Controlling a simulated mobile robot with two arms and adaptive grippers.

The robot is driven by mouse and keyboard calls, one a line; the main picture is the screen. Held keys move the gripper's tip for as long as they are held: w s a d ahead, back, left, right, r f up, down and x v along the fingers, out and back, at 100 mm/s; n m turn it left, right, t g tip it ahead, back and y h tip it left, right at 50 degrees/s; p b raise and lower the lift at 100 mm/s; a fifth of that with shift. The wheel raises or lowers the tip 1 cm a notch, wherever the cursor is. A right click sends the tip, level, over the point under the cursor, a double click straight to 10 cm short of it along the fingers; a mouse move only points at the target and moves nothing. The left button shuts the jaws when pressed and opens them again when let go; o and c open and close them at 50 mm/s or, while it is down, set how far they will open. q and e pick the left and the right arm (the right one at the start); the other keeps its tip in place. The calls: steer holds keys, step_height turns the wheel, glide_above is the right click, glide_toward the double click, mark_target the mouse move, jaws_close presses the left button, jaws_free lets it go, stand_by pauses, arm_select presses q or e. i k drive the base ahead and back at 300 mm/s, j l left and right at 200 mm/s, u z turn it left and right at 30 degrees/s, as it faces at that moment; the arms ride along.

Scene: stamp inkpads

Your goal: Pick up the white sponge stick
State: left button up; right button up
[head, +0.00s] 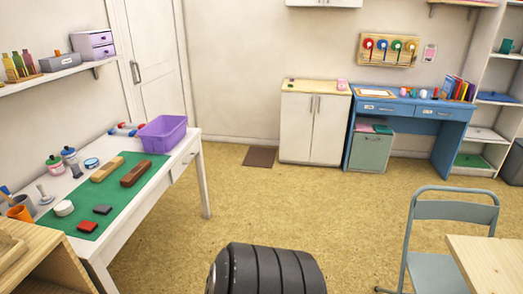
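A small pale stick with a wider round end (45,196) stands on the white table (196,152) at the left, just off the green mat's (147,188) left edge. It looks like the white sponge stick, but it is small in the head view. Close to it on the mat lies a round white piece (63,208). Neither of my grippers is in view.
Beside the stick are a grey cup (25,204) and an orange cup (19,213). The mat holds red (87,226) and dark (102,209) pads and two wooden blocks (107,169). A purple bin (163,134) stands behind. The floor right of the table is clear.

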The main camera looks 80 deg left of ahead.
mark_target(45, 197)
steer(key=u, duration=3.8)
